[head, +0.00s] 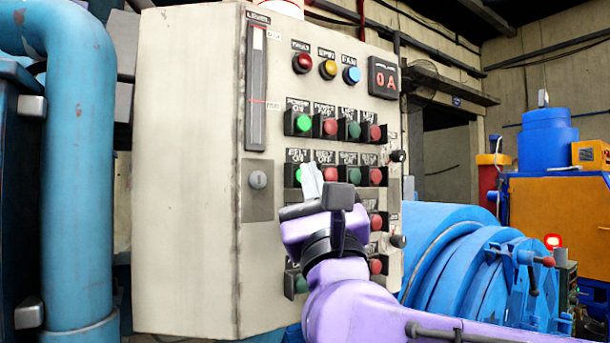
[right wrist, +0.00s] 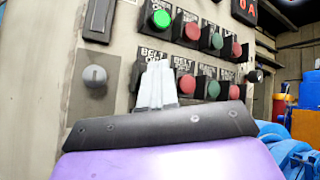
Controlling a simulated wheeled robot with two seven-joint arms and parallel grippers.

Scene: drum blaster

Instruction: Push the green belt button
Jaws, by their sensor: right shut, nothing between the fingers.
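The green belt button (head: 298,175) sits under the "BELT ON" label on the beige control panel (head: 190,170). It looks bright green and is partly covered by my right gripper (head: 311,169). The right gripper's pale fingers are shut, with nothing between them, and point at the panel right at this button. I cannot tell whether they touch it. In the right wrist view the shut fingers (right wrist: 157,72) reach up below the "BELT ON" label (right wrist: 152,56) and hide the button. My left gripper is not in view.
A red belt-off button (head: 330,175) sits just right of the fingertips. A bright green power button (head: 304,123) is above. More red and green buttons fill the panel. A blue pipe (head: 65,170) stands at left, blue machinery (head: 450,250) at right.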

